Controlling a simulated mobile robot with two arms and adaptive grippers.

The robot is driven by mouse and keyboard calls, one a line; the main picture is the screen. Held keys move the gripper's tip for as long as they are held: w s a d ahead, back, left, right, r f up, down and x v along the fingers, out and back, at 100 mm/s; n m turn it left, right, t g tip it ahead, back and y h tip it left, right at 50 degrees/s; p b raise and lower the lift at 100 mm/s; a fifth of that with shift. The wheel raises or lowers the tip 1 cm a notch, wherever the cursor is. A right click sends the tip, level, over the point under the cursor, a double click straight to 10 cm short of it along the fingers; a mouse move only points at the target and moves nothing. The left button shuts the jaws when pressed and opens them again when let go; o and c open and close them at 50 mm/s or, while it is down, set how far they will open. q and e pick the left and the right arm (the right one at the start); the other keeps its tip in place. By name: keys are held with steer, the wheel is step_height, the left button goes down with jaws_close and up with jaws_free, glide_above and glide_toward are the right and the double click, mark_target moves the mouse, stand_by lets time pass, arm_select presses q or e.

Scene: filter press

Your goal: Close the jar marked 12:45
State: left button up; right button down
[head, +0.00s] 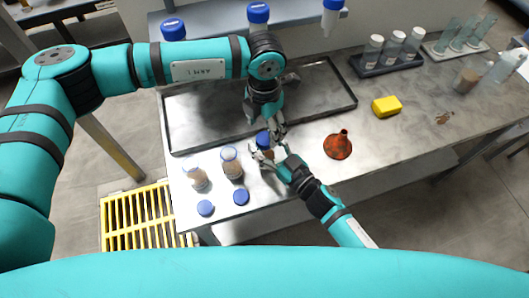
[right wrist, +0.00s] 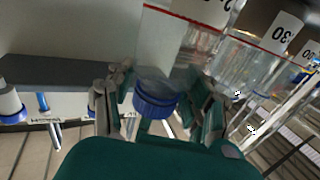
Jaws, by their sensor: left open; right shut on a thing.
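A jar with brown contents (head: 269,151) stands near the table's front edge, with a blue lid (head: 263,138) at its top. My right gripper (head: 268,158) is shut around this jar; the lid shows between its fingers in the right wrist view (right wrist: 155,102). That view is upside down, and the held jar's label is cut off, so its time cannot be read. My left gripper (head: 276,131) is open just beside the lid; contact cannot be told. Two more jars, (head: 197,179) and (head: 232,164), stand to the left. Two loose blue lids, (head: 205,208) and (head: 241,197), lie before them.
A shallow dark tray (head: 200,120) lies behind the jars, under my left arm. An orange funnel (head: 338,145) and a yellow block (head: 386,106) are to the right. A rack of vials (head: 385,62) stands at the back. The table's front right is mostly clear.

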mark_target(265, 138)
arm_select(q)
steer(key=shift+r, duration=0.25)
steer(key=shift+c, duration=0.2)
step_height(265, 138, up, 3)
steer(key=n, duration=0.3)
steer(key=shift+r, duration=0.15)
steer(key=shift+f, duration=4.05)
steer(key=shift+c, duration=0.5)
steer(key=c, duration=1.2)
steer(key=shift+o, duration=0.2)
steer(key=m, duration=0.3)
